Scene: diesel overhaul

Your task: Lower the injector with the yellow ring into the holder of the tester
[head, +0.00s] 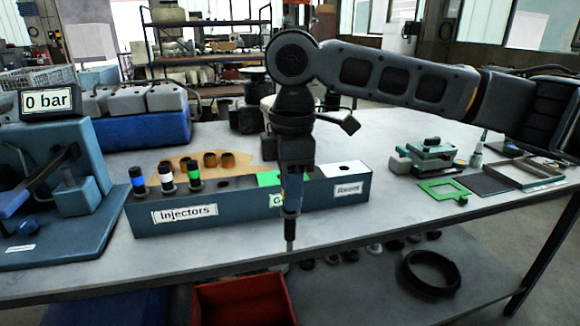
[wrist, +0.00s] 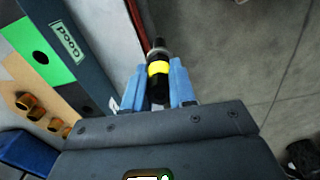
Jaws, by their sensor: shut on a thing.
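My gripper (head: 291,193) is shut on the injector with the yellow ring (wrist: 158,70). In the wrist view its yellow band shows between the two blue fingers (wrist: 160,88). In the head view the dark lower end of this injector (head: 290,236) points down below the fingers, in front of the rack's Good section. The tester (head: 60,225) is the blue machine at the far left, with a display (head: 48,102) reading 0 bar. My gripper is well to the right of it. I cannot clearly make out the holder's opening.
The long rack (head: 235,218) holds injectors with blue (head: 137,182), white (head: 166,175) and green (head: 195,175) rings at its left end. Brass-coloured cups (head: 228,160) stand behind it. The table's front edge is close below my gripper. A red bin (head: 243,300) sits lower down.

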